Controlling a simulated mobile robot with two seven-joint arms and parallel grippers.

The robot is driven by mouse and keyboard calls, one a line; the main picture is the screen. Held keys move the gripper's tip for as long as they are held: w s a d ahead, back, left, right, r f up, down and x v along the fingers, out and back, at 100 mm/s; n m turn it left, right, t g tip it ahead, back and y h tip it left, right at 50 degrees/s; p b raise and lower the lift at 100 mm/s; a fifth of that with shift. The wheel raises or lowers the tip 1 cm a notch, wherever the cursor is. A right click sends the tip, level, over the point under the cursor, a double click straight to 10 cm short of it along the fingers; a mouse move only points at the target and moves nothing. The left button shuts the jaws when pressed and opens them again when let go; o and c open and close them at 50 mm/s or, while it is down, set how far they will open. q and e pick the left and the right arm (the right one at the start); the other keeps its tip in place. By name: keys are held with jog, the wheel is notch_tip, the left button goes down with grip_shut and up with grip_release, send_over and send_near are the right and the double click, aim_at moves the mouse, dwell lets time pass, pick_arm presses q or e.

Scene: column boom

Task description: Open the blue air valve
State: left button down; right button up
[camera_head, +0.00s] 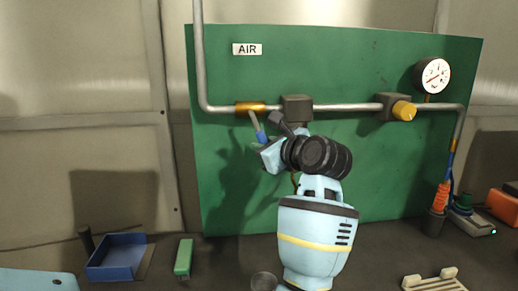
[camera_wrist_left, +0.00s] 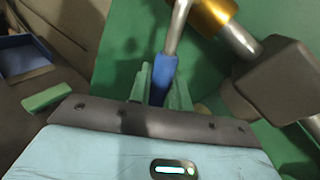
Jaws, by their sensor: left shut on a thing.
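The air valve has a brass body (camera_head: 250,107) on the grey pipe, below the AIR sign (camera_head: 247,49). Its metal lever hangs down, tilted slightly right, and ends in a blue handle (camera_head: 261,136). My left gripper (camera_head: 263,142) is shut on the blue handle, and its hand hides the lower end. In the left wrist view the blue handle (camera_wrist_left: 163,72) sits between the fingers of my left gripper (camera_wrist_left: 160,86). The brass body (camera_wrist_left: 212,14) shows at the top there. My right gripper is in neither view.
A dark block (camera_head: 296,108) on the pipe stands close right of the valve. A yellow knob (camera_head: 404,111) and a gauge (camera_head: 432,76) are farther right on the green panel (camera_head: 350,60). A blue tray (camera_head: 116,258) and a green block (camera_head: 184,257) lie below left.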

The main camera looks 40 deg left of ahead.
pick_arm(q)
jog(key=shift+w+d+r+n+h, duration=0.35)
jog(key=shift+w+d+n+h, duration=0.2)
jog(key=shift+n, duration=0.25)
jog(key=shift+w+t, duration=0.1)
jog(key=shift+t, duration=0.2)
jog(key=shift+r, duration=0.1)
jog(key=c, duration=1.3)
grip_release()
jog(key=shift+c, duration=0.2)
